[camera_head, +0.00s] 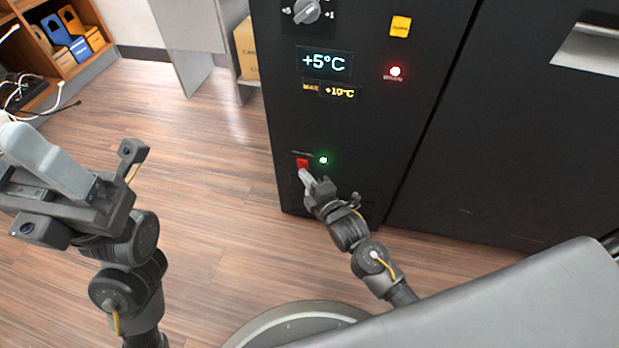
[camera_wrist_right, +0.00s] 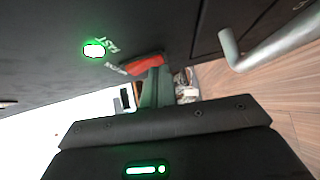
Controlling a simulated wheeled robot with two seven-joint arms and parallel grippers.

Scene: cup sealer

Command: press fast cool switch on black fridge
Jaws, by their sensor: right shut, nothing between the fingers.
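The black fridge (camera_head: 365,130) fills the upper middle of the head view. A red switch (camera_head: 302,163) sits low on its front, with a lit green lamp (camera_head: 323,160) to its right. My right gripper (camera_head: 304,176) is shut and empty, with its fingertips at the lower edge of the red switch. In the right wrist view, the shut fingers (camera_wrist_right: 157,80) reach to the red switch (camera_wrist_right: 142,64), and the green lamp (camera_wrist_right: 94,50) glows beside it. I cannot tell if the fingertips touch the switch. My left gripper (camera_head: 48,165) is raised at the left, away from the fridge; its finger gap is unclear.
A wooden shelf (camera_head: 50,60) stands far left. The wooden floor (camera_head: 190,150) between is clear.

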